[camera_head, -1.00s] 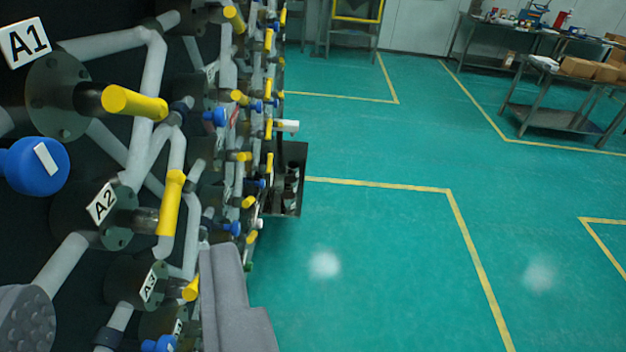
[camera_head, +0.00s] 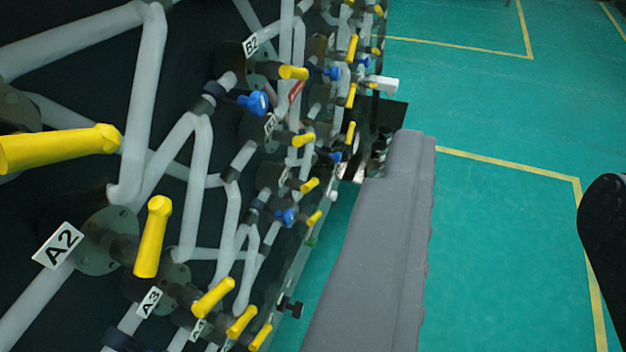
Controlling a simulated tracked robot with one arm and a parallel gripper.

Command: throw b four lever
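Yellow valve levers stand out from a dark pipe panel on the left. In the second column, labels B2 (camera_head: 251,45) and B3 (camera_head: 270,122) can be made out. Below the B3 lever (camera_head: 303,139), a slanting yellow lever (camera_head: 310,185) appears to be B4 by its order; its label is not readable. A grey bar (camera_head: 375,250), apparently part of my arm or gripper, extends up from the bottom, right of these levers and visibly apart from them. Its fingertips cannot be made out, nor whether it holds anything.
Nearer levers of A2 (camera_head: 152,235) and A3 (camera_head: 213,297) stand at lower left, with blue knobs (camera_head: 253,103) among the pipes. A dark box (camera_head: 392,112) juts from the panel behind the bar's top.

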